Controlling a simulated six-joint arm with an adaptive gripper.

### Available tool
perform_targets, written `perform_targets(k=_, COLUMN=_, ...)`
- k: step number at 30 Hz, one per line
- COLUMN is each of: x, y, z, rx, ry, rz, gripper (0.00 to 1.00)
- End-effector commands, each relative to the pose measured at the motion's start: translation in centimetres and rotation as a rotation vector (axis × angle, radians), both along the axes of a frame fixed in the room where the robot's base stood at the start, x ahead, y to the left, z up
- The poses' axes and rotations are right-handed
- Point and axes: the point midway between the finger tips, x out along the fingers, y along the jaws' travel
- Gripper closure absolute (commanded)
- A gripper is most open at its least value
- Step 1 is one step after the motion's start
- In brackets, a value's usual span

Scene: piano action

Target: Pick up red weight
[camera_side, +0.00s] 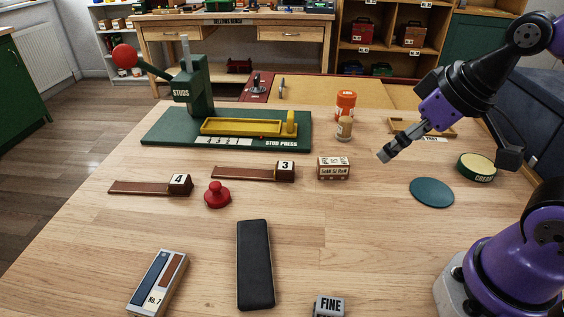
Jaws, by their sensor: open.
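The red weight (217,195) stands upright on the wooden table, left of the middle. It has a wide round base and a small knob on top. My gripper (384,156) is in the air above the right part of the table, well to the right of the weight and apart from it. It points down to the left. It is open, and nothing shows between its fingers.
Wooden hammer pieces numbered 4 (150,187) and 3 (255,173) lie close to the weight. A black pad (255,265) lies in front. A small box (333,168) stands between gripper and weight. The green stud press (160,128) stands behind.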

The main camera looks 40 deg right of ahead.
Motion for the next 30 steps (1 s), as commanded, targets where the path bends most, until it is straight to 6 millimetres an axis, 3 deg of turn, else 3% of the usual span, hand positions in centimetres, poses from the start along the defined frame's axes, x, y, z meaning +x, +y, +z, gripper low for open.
perform_targets(k=7, x=0.2, y=0.1, z=0.1, rx=0.0, ry=0.001, rz=0.001, gripper=0.03)
perform_targets(k=11, x=2.0, y=0.7, z=0.9, rx=0.003, ry=0.013, rz=0.015, gripper=0.03)
perform_targets(k=15, x=6.9, y=2.8, z=2.0, rx=0.008, ry=0.037, rz=0.046, gripper=0.03)
perform_targets(k=19, x=12.5, y=6.3, z=1.5, rx=0.008, ry=0.061, rz=0.079, gripper=0.03)
perform_targets(k=24, x=18.4, y=11.9, z=-1.6, rx=0.002, ry=0.085, rz=0.117, gripper=0.03)
perform_targets(k=30, x=21.6, y=16.7, z=-5.5, rx=-0.006, ry=0.097, rz=0.142, gripper=0.03)
